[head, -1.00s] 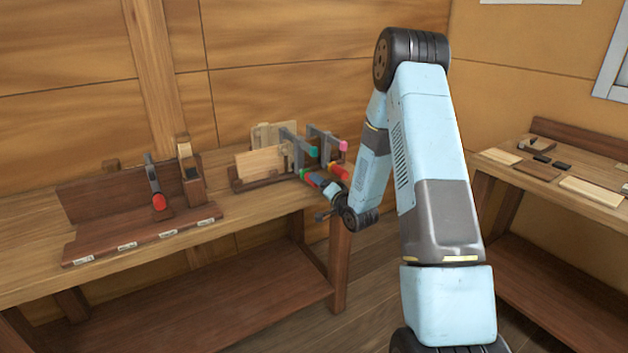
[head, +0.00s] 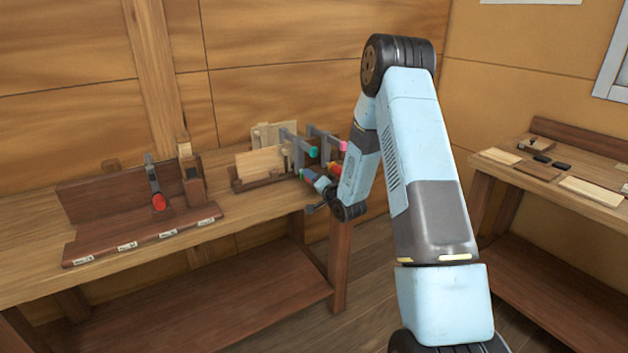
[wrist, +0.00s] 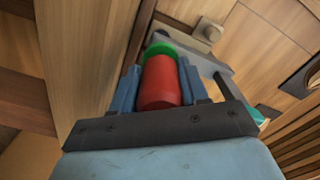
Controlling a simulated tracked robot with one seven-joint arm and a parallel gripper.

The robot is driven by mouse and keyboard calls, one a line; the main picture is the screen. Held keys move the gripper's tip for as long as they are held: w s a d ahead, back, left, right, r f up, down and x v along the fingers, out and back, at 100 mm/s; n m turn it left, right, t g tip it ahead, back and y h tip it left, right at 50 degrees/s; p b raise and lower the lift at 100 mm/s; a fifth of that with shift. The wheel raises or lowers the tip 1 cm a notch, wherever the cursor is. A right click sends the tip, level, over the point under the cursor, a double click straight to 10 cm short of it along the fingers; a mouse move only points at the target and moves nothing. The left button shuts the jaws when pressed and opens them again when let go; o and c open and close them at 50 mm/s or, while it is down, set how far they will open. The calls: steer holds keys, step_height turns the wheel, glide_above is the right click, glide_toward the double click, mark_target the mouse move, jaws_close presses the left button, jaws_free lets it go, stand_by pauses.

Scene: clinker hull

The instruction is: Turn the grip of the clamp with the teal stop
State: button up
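The clamp with the teal stop (head: 312,152) stands at the right end of the left bench, its grey bar pointing toward me. Its teal stop also shows at the right of the wrist view (wrist: 262,113). In the wrist view its red grip (wrist: 160,82) with a green collar (wrist: 158,49) lies between the two blue fingers of my gripper (wrist: 160,85). The fingers are close along both sides of the grip; whether they press on it I cannot tell. In the head view my gripper (head: 317,182) covers most of the grip.
A second clamp with a pink stop (head: 344,146) stands just right of it, close to my wrist. A wooden rack with boards (head: 260,162) is behind. Another bench (head: 580,187) is at right.

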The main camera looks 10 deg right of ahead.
steer(key=c, duration=0.6)
steer(key=shift+d, duration=0.1)
